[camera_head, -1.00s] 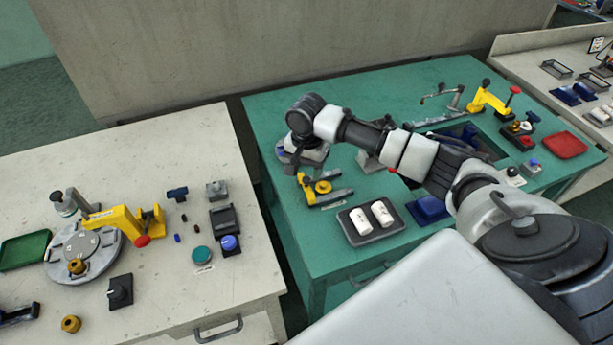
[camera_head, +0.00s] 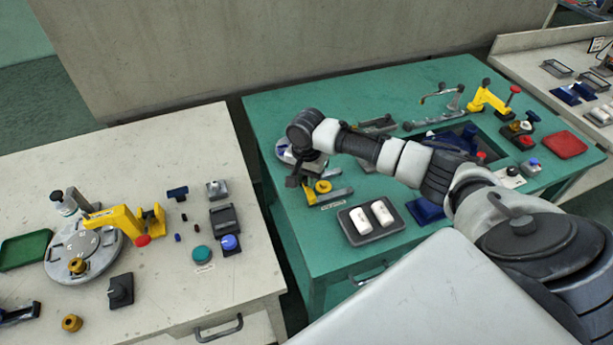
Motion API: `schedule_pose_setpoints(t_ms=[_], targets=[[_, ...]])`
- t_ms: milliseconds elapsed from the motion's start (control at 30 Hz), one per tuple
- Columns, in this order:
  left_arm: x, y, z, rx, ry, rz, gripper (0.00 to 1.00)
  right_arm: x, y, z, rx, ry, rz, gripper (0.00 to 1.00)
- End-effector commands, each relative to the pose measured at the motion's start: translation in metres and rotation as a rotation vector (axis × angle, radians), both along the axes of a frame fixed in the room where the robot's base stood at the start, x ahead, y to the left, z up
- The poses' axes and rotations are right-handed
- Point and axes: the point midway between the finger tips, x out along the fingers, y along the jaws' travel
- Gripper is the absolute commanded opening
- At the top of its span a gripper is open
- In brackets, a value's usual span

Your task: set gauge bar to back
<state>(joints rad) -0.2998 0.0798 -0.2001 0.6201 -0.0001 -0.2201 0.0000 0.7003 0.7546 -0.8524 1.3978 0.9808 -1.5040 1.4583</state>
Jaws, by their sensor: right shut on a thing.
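A small fixture with a yellow round knob and a grey bar (camera_head: 338,195) stands on the green table, left of the tray with white cylinders. I take it to be the gauge bar. My right gripper (camera_head: 295,181) reaches down at the left end of this fixture, its dark fingers covering the yellow upright there. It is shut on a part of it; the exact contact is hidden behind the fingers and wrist. My left gripper is not in view.
A dark tray (camera_head: 362,232) holds two white cylinders just right of the fixture. A blue block (camera_head: 424,211) lies beside it under my forearm. A red tray (camera_head: 565,145) is at the far right. The pale table (camera_head: 160,290) at left carries a round grey plate (camera_head: 60,262).

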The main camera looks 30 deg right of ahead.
Motion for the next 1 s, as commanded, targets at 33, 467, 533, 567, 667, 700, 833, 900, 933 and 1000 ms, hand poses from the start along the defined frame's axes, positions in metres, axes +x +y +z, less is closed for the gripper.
schedule_pose_setpoints(t_ms=[33,467,533,567,667,700,833,900,933,1000], targets=[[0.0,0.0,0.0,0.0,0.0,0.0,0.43,0.0,0.0,0.0,0.001,0.001,0.0,0.0],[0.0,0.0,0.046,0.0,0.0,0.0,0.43,-0.018,-0.069,0.005,0.0,0.009,-0.008,0.0],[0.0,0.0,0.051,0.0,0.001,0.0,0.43,-0.022,-0.084,0.004,0.0,0.007,-0.006,0.0],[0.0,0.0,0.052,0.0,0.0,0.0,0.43,-0.023,-0.09,0.003,0.001,0.006,-0.006,0.0],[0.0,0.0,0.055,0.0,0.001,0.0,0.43,-0.026,-0.103,0.002,0.001,0.004,-0.003,0.0],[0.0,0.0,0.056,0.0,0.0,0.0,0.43,-0.026,-0.107,0.001,0.002,0.003,-0.003,0.0],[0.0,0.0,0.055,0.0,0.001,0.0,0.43,-0.027,-0.111,0.0,-0.001,0.003,-0.001,0.0],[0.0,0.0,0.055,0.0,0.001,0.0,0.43,-0.027,-0.111,0.0,-0.002,0.003,-0.001,0.0],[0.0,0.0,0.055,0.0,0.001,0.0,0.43,-0.027,-0.111,0.0,-0.002,0.003,-0.001,0.0],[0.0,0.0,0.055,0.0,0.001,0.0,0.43,-0.027,-0.111,0.0,-0.003,0.003,-0.002,0.0]])
